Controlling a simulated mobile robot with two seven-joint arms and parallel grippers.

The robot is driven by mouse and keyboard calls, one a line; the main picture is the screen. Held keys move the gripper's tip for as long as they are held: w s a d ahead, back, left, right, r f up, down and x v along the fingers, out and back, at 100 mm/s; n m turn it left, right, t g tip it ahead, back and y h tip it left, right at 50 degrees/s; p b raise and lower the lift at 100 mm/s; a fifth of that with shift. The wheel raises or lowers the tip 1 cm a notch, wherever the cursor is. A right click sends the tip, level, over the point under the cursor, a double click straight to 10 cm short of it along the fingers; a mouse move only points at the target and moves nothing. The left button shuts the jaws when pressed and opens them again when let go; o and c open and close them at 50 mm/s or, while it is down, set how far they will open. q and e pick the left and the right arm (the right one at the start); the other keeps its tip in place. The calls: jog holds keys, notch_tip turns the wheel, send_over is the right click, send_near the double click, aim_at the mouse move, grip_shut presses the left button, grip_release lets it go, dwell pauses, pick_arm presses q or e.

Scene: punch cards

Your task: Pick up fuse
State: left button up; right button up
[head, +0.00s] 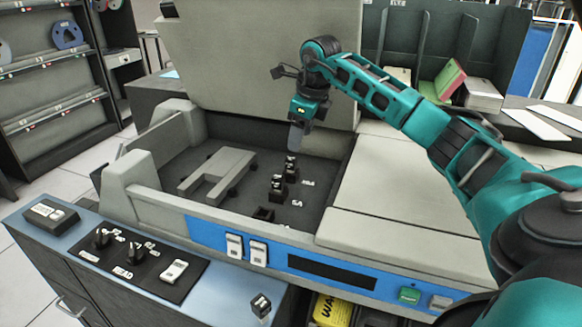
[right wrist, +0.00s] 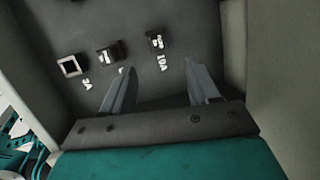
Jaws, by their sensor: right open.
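Two black fuses with pale tops stand in a row on the dark floor of the machine's open bay: a far fuse (head: 291,171) and a middle fuse (head: 278,187). Nearest is an empty square socket (head: 263,214). My right gripper (head: 297,139) points down above the far end of the row. In the right wrist view it is open and empty (right wrist: 157,82), with the fuse by the 10A label (right wrist: 157,42) ahead between the finger lines. The other fuse (right wrist: 109,53) and the empty socket (right wrist: 71,66) lie to the left. My left gripper is out of view.
A small black block with a pale top (head: 260,305) sits on the blue front ledge, possibly another fuse. A grey bracket (head: 217,173) lies left of the row. Bay walls and the raised lid (head: 255,60) surround the space. Switches (head: 246,249) line the front.

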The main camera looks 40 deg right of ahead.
aim_at(291, 159)
jog(key=x, duration=0.6)
jog(key=b+x, duration=0.1)
jog(key=shift+w+a+f, duration=0.15)
jog(key=shift+w+a, duration=0.1)
jog(key=shift+w, duration=0.15)
jog(key=shift+w+f, duration=0.1)
jog(key=shift+f, duration=0.2)
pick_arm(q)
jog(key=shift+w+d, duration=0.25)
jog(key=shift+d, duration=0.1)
pick_arm(e)
jog(key=shift+f, duration=0.1)
grip_shut()
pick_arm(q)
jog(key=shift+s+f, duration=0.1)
pick_arm(e)
jog(key=shift+d, duration=0.1)
